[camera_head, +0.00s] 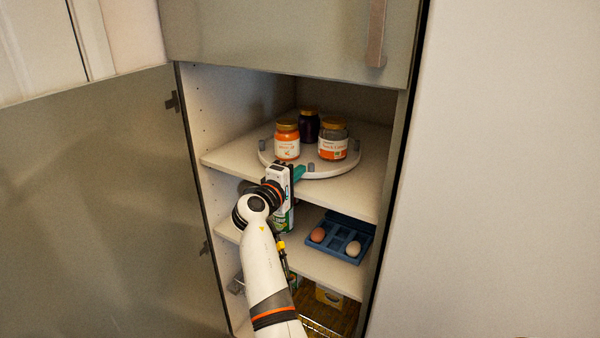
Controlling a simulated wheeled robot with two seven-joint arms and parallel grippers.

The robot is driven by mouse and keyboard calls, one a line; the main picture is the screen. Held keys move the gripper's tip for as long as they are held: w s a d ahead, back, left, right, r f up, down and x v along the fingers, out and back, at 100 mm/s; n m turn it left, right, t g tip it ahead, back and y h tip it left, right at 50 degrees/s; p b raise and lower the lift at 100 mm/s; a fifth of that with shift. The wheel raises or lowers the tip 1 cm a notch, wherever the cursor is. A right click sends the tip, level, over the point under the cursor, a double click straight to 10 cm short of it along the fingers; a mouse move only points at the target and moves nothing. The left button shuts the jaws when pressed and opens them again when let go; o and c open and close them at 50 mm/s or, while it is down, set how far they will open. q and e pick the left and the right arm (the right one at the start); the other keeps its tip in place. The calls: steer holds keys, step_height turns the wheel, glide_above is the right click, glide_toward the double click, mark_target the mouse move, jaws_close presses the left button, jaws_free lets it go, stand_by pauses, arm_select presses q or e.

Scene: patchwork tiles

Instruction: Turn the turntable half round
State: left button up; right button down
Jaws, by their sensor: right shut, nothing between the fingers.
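The white round turntable (325,170) lies on the upper shelf inside an open cabinet. Grey pegs stand along its rim; one (311,169) shows at the front. Three jars with gold lids stand on it: an orange one (287,145) at left, a dark one (309,127) behind, and another orange-labelled one (333,146) at right. My right gripper (296,173) is shut and empty at the turntable's front left edge. Whether it touches the rim or a peg I cannot tell. My left gripper is not in view.
The shelf (228,158) is bare left of the turntable. Below, a blue tray (340,238) holds two eggs, and a green can (283,217) stands behind my arm. The open door (90,200) is at left, the cabinet side wall (392,170) at right.

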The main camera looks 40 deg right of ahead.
steer(key=shift+s+d+r+p, duration=0.1)
steer(key=shift+s+d+p, duration=0.1)
steer(key=shift+p, duration=0.15)
steer(key=s+d+t+p, duration=0.1)
steer(key=s+d+n+t+y+p, duration=0.1)
steer(key=d+p, duration=0.1)
steer(key=shift+s+p, duration=0.3)
steer(key=shift+s+d, duration=0.2)
steer(key=shift+d, duration=0.05)
steer(key=shift+w+a, duration=0.1)
steer(key=shift+w, duration=0.05)
